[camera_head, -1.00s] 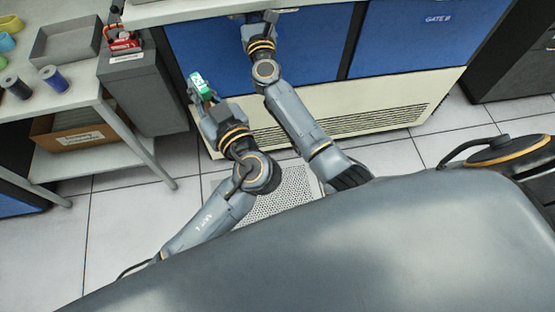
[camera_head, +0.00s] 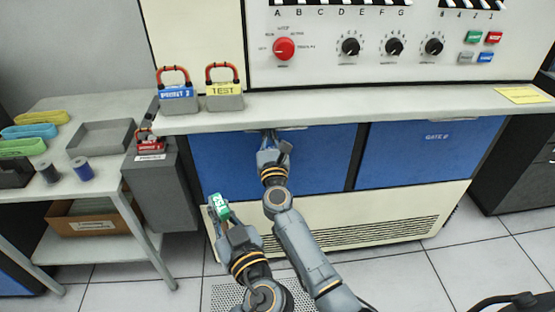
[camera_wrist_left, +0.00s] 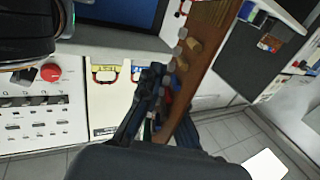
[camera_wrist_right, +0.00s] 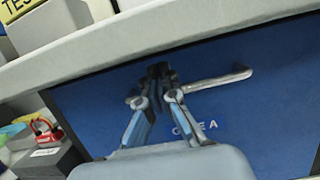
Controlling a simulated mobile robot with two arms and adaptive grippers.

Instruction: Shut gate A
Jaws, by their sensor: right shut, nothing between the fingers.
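Gate A is the left blue panel (camera_head: 325,160) under the counter; its lettering is partly covered in the right wrist view (camera_wrist_right: 250,115). It looks level with gate B in the head view. A metal bar handle (camera_wrist_right: 225,79) runs along its upper part. My right gripper (camera_head: 273,140) is at the handle, its fingers (camera_wrist_right: 160,72) together in front of the panel and beside the bar, with nothing between them. My left gripper (camera_head: 225,226) holds a small green block with white lettering (camera_head: 219,207), low and left of the right arm. A brown, knobbed piece shows by its fingers (camera_wrist_left: 150,100).
Gate B (camera_head: 435,150) is the blue panel to the right. Padlocks (camera_head: 178,92) stand on the counter (camera_head: 380,106) below the control panel. A grey cabinet (camera_head: 165,190) and a side table (camera_head: 95,185) stand on the left.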

